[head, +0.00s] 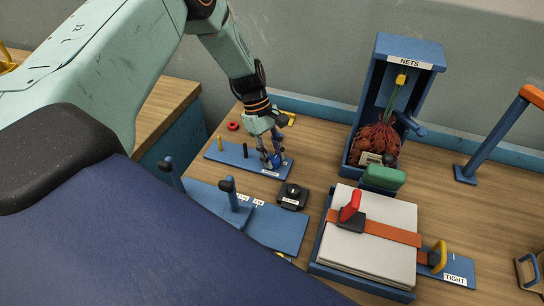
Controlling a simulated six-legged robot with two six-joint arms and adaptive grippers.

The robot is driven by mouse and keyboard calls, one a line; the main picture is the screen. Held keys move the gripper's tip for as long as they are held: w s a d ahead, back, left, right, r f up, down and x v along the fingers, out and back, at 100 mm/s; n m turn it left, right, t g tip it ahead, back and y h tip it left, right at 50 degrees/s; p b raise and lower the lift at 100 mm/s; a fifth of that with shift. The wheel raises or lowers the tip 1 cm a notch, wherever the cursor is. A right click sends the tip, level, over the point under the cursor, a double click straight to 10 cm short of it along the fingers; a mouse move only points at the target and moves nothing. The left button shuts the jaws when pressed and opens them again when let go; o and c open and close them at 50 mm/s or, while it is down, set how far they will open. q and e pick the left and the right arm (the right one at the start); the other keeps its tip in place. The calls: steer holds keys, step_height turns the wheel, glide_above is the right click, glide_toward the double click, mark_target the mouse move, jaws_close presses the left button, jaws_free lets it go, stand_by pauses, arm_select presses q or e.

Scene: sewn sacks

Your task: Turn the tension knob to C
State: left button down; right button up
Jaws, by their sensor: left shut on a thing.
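My left gripper (273,157) reaches down from the top and is shut on a small blue thing at the right end of a blue peg board. The fingers hide much of this thing, so I cannot tell its full shape. A black round knob on a dark square base (292,195) stands on the table just in front of the board, apart from the gripper. It has a small white label whose letters are too small to read. I cannot tell if it is the tension knob or where it points. My right gripper is not in view.
The peg board (228,157) carries a yellow and a black peg. A blue plate (280,232) with black-topped levers is at the front. A NETS stand (410,62) holds a red net sack (376,140). A strapped sack stack (370,255) sits at right, by a TIGHT label (455,278).

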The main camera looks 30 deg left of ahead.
arm_select(q)
steer(key=shift+w+m+g, duration=0.1)
steer(key=shift+m+g, duration=0.2)
steer(key=shift+m, duration=0.4)
steer(key=shift+d+b, duration=0.1)
steer(key=shift+b, duration=0.2)
steer(key=c, duration=1)
jaws_free()
steer(key=shift+r, duration=0.1)
steer(key=shift+w+a+r, duration=0.1)
steer(key=shift+a+r, duration=0.1)
steer(key=shift+r, duration=0.15)
steer(key=v, duration=1.1)
steer(key=shift+d+r, duration=0.1)
steer(key=shift+r, duration=0.05)
